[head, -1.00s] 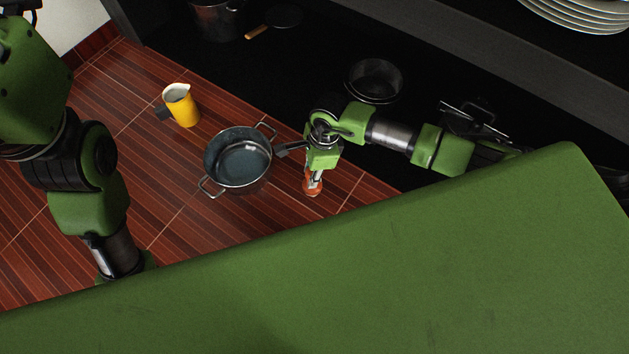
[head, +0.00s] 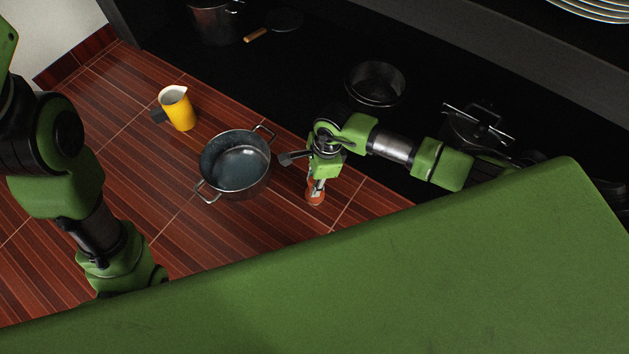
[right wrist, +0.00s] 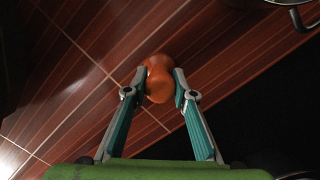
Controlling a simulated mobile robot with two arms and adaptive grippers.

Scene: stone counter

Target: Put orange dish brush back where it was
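The orange dish brush (head: 315,196) is below my right gripper (head: 318,182) in the head view, over the red-brown tiled counter to the right of a pot. In the right wrist view, the rounded orange brush (right wrist: 159,78) sits between the two fingertips of my right gripper (right wrist: 160,86), which appear shut on it from both sides. Whether its lower end touches the counter, I cannot tell. My left arm comes in at the left of the head view. Its gripper fingers are hidden behind my green body.
A grey two-handled pot (head: 235,166) stands left of my right gripper. A dark handle-like piece (head: 293,158) lies between them. A yellow pitcher (head: 177,108) stands farther left. Dark pans (head: 376,84) sit on the black surface behind. The tiles in front of the pot are clear.

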